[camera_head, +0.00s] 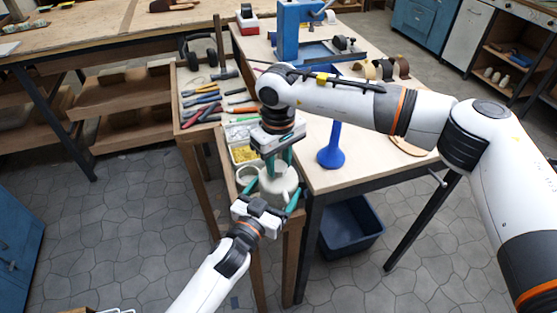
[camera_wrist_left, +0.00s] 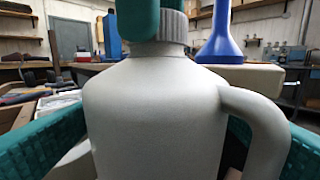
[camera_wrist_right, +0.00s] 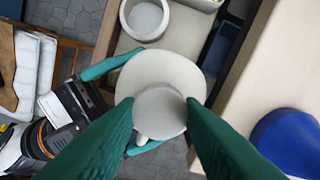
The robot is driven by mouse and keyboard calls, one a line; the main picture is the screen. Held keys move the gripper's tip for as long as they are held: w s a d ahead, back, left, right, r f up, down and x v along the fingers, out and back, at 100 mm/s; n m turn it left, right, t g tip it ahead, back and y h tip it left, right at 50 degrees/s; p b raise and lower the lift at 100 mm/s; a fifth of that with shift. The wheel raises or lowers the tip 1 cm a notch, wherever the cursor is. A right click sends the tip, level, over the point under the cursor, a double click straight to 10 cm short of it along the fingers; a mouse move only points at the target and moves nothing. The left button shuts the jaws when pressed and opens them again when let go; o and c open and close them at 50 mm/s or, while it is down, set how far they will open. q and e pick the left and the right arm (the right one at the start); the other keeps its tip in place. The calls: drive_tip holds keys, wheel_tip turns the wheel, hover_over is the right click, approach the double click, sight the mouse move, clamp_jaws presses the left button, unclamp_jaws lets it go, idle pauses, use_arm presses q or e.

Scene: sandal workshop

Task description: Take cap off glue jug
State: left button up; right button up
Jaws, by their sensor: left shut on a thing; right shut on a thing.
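The pale grey glue jug (camera_head: 281,187) stands upright on the wooden side bench in the head view. Its body (camera_wrist_left: 150,110) fills the left wrist view, with the handle at the right and the ribbed grey cap (camera_wrist_left: 172,27) on top. My left gripper (camera_head: 268,196) is shut on the jug body, with one teal finger on each side. My right gripper (camera_head: 277,168) points down from above and is shut on the cap. The right wrist view shows the cap (camera_wrist_right: 160,112) between the teal fingers, which partly hide it.
A round pale container (camera_wrist_right: 145,18) stands close beside the jug. A blue funnel-shaped object (camera_head: 331,150) stands on the table to the right. Pliers and other hand tools (camera_head: 205,100) lie on the bench behind. A dark blue bin (camera_head: 350,227) is on the floor below.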

sight(279, 166)
use_arm(q)
drive_tip(key=shift+f, duration=0.1)
use_arm(e)
drive_tip(key=shift+r, duration=0.25)
idle(0.5)
drive_tip(key=shift+r, duration=0.9)
drive_tip(key=shift+r, duration=2)
use_arm(q)
drive_tip(key=o, duration=1.7)
